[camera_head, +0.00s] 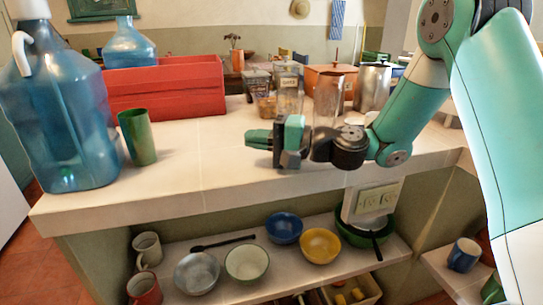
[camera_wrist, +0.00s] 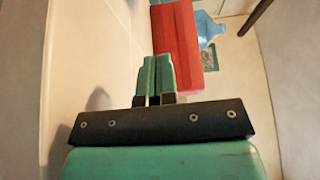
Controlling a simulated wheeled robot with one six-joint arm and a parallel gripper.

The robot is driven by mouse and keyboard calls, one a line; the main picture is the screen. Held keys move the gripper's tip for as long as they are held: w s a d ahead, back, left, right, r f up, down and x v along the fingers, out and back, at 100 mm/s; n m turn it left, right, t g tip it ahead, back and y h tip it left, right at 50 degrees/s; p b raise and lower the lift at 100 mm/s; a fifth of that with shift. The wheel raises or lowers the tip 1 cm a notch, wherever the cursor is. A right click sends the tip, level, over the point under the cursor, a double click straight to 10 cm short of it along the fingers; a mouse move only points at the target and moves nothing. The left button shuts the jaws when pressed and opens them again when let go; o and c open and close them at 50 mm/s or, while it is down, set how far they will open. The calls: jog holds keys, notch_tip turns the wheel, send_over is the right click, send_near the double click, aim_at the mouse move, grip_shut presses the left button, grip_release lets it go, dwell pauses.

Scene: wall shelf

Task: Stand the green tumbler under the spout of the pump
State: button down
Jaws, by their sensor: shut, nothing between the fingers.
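The green tumbler (camera_head: 138,137) stands on the white counter, just right of the big blue water jug (camera_head: 62,125). The jug carries a white pump (camera_head: 28,12), whose spout (camera_head: 22,56) hangs down at the upper left in the head view. The tumbler is on the other side of the jug from the spout in this picture. My gripper (camera_head: 250,140) is above the counter, well right of the tumbler, pointing left. Its fingers (camera_wrist: 158,75) are together and empty in the wrist view. I cannot make out the tumbler in the wrist view.
A red crate (camera_head: 170,88) stands behind the tumbler; it also shows in the wrist view (camera_wrist: 176,40). Jars (camera_head: 290,88) and a metal canister (camera_head: 373,88) stand behind my gripper. The counter between tumbler and gripper is clear. Bowls and mugs sit on the shelf (camera_head: 215,270) below.

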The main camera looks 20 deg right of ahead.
jog(key=b+v, duration=0.2)
jog(key=b, duration=0.1)
jog(key=shift+d+f, duration=0.25)
jog(key=shift+d, duration=0.05)
jog(key=shift+s+d+r+b, duration=0.25)
jog(key=shift+s+d+b, duration=0.05)
